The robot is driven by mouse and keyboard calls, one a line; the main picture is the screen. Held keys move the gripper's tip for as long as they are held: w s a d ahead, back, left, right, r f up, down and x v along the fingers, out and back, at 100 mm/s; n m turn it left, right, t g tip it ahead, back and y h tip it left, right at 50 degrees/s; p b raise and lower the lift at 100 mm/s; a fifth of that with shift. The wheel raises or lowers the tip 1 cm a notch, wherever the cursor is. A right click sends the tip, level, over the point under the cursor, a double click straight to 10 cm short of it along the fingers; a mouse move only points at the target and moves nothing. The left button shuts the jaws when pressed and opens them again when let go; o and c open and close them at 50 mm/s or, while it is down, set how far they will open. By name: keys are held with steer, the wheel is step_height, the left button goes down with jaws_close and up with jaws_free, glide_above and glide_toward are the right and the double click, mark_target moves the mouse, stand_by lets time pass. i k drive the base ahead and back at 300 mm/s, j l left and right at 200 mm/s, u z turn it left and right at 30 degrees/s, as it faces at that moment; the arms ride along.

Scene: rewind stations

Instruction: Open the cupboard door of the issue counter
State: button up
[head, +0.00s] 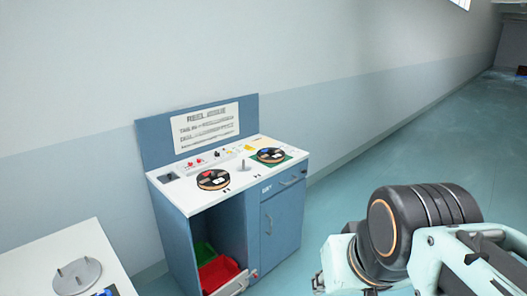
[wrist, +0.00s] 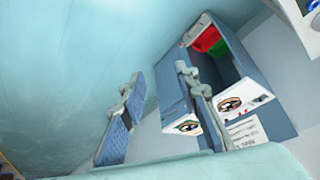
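The issue counter (head: 200,200) is a blue cabinet with a white top and an upright sign board. Its cupboard door (head: 285,226) is the blue panel at the front right, below a drawer (head: 291,184). The door looks shut, and a small upright handle (head: 269,225) shows at its left edge. In the wrist view the counter appears turned over, partly behind a finger. My gripper (wrist: 159,74) is open, its two fingers wide apart, with nothing visible between them. The head view shows my arm at the lower right, but not the fingers. I cannot tell how far they are from the door.
Left of the door is an open bay with a green bin (head: 205,251) and a red bin (head: 218,273). Two reels (head: 213,179) (head: 271,155) lie on the counter top. A white table (head: 40,262) stands at the lower left. The floor (head: 420,140) to the right is clear.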

mark_target(282, 215)
steer(key=i+j, duration=0.1)
steer(key=i, duration=0.45)
steer(key=i+j+z, duration=0.1)
steer(key=i, duration=0.45)
steer(key=i+l+u, duration=0.2)
steer(key=i+l, duration=0.25)
steer(key=l+u, duration=0.3)
steer(key=l, duration=0.45)
steer(key=i+j, duration=0.55)
steer(key=j, duration=0.25)
